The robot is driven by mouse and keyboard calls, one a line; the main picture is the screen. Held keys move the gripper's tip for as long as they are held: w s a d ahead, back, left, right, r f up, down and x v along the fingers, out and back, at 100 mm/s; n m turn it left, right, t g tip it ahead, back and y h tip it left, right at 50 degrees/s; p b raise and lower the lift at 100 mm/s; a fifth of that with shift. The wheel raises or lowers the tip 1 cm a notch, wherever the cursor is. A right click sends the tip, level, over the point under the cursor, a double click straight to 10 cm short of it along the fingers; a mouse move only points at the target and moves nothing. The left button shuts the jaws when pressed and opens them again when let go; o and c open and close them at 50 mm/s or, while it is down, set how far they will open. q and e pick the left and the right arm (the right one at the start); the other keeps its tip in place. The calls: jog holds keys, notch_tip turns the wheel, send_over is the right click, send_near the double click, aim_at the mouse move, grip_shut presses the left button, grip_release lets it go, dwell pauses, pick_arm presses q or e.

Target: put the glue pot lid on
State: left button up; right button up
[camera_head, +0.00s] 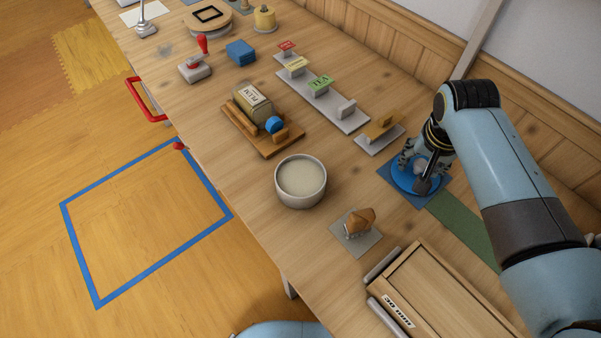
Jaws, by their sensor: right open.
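The glue pot (301,181) is a round grey-white pot, open at the top, with a pale cream filling. It stands upright near the table's front edge. A blue round lid (402,184) with a pale knob lies on a dark blue mat (433,203), to the right of the pot. My right gripper (419,171) is over the lid with its fingers open around the knob. The fingers hide part of the lid, and I cannot tell whether they touch it. My left gripper is out of view.
A jar (253,99) lies on a wooden cradle behind the pot. Label stands (320,85) line the back. A wooden block on a grey plate (358,242) and a wooden tray (440,285) are in front. Table between pot and lid is clear.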

dwell(0.4)
jog(key=shift+p, duration=0.35)
grip_shut()
jog(key=shift+r+p, duration=3.55)
jog(key=shift+p, duration=0.4)
jog(key=shift+f, duration=0.1)
